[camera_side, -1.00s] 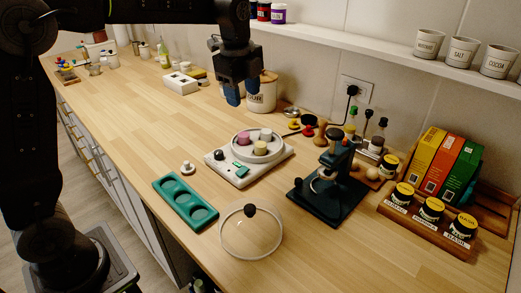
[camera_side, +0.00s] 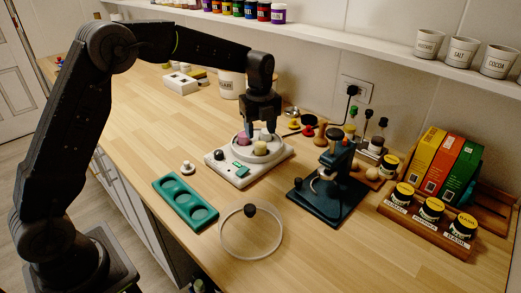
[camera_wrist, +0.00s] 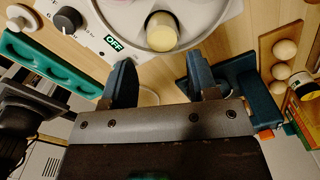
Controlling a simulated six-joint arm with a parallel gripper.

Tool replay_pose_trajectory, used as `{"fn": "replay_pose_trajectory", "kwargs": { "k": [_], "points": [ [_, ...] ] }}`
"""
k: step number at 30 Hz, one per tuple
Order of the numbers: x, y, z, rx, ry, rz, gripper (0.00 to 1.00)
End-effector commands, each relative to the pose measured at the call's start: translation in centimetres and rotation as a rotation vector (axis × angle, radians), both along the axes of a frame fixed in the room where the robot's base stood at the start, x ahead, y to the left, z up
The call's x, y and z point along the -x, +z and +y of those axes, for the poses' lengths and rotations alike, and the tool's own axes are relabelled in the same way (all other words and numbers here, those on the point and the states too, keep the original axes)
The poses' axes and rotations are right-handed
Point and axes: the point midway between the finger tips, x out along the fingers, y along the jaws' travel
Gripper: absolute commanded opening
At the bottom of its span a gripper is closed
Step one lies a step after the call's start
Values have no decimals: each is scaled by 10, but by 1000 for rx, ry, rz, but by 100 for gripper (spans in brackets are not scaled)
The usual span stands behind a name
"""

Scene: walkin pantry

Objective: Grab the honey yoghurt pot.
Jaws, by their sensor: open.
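The yellowish pot (camera_side: 260,148), which I take to be the honey yoghurt pot, stands upright in the round dish of a white yoghurt maker (camera_side: 219,171). It also shows at the top middle of the wrist view (camera_wrist: 162,32). A pink-purple pot (camera_side: 243,137) stands behind it to the left. Paler pots at the back are largely hidden by my gripper. My gripper (camera_side: 260,131) points down over the back of the dish, its fingers open. In the wrist view the open fingers (camera_wrist: 161,76) are apart, with the yellow pot beyond the gap, not between them.
A teal tray with round recesses (camera_side: 185,201) and a clear round lid (camera_side: 251,252) lie in front. A dark blue press-like stand (camera_side: 325,205) is close on the right. A white canister (camera_side: 232,85) stands behind; jars and boxes are at right.

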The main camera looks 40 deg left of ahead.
Motion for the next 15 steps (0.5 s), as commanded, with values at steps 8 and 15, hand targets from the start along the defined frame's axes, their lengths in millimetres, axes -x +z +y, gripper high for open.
{"fn": "replay_pose_trajectory", "kwargs": {
  "k": [8,15],
  "points": [
    [-4,-36,3,0,1,4,54],
    [-4,-52,3,0,1,0,54]
  ]
}}
